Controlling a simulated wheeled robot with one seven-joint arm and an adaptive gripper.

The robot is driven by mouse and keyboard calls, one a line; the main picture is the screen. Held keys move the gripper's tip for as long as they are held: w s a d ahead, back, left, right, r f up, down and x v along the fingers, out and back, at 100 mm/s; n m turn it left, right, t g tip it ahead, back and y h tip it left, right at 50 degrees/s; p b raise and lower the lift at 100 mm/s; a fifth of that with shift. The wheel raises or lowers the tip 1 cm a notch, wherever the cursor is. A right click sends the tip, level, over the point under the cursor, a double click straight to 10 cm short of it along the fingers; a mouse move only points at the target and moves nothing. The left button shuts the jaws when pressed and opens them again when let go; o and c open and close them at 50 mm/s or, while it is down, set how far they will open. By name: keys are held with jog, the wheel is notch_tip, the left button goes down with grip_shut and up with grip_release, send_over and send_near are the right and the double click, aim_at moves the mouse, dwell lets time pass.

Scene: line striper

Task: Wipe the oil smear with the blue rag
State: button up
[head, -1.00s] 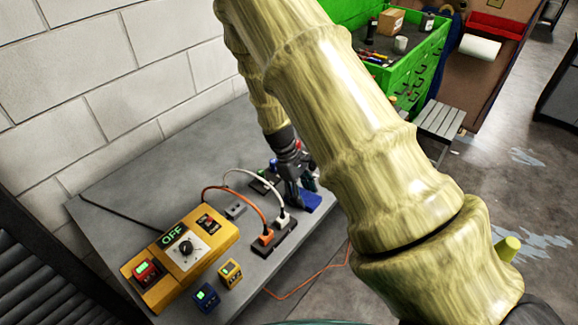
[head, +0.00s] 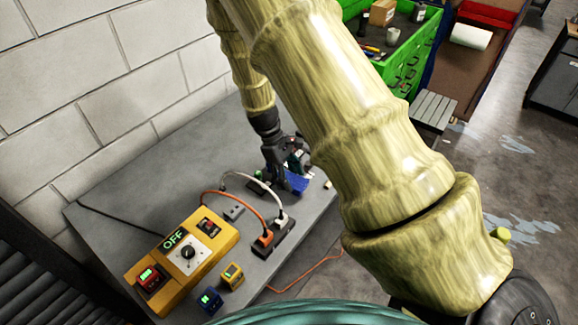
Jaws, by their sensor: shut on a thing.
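The blue rag (head: 296,183) is at my gripper (head: 280,172), low over the right part of the grey table (head: 120,195). My gripper is shut on the rag, and part of the cloth hangs or lies to the right of the fingers. I cannot tell whether the rag touches the tabletop. My own arm covers the area to the right. I cannot make out the oil smear; it may be hidden by my gripper, the rag or my arm.
A yellow control box (head: 181,257) showing OFF stands at the table's front left. A power strip (head: 272,239) with orange and white plugs lies near the gripper. Small blue (head: 210,301) and yellow (head: 231,275) devices sit at the front edge. A green tool cabinet (head: 402,70) stands behind.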

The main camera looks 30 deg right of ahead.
jog(key=shift+s+r+p, duration=0.15)
jog(key=shift+r+p, duration=0.55)
jog(key=shift+r, duration=0.75)
jog(key=shift+f, duration=0.1)
jog(key=shift+w+f+b, duration=0.15)
jog(key=shift+w+b, duration=0.2)
jog(key=shift+b, duration=0.05)
jog(key=w+n+t+b, duration=0.1)
jog(key=w+n+b, duration=0.1)
jog(key=w+n, duration=0.1)
jog(key=w+n+h+b, duration=0.1)
jog(key=w+n+b, duration=0.1)
jog(key=w+b, duration=0.1)
jog(key=w+f+n+t+h+b, duration=0.1)
jog(key=w+n+b, duration=0.2)
jog(key=w, duration=0.1)
jog(key=shift+a+n+t, duration=0.3)
jog(key=shift+a, duration=0.1)
jog(key=w+r+n+t+b, duration=0.3)
jog(key=w+n+b, duration=0.5)
jog(key=w, duration=0.3)
jog(key=f, duration=0.1)
jog(key=f+p, duration=0.1)
jog(key=f, duration=0.1)
jog(key=a+f, duration=0.1)
jog(key=f, duration=0.1)
jog(key=shift+s, duration=0.2)
jog(key=shift+f+p, duration=0.75)
jog(key=shift+f, duration=1.45)
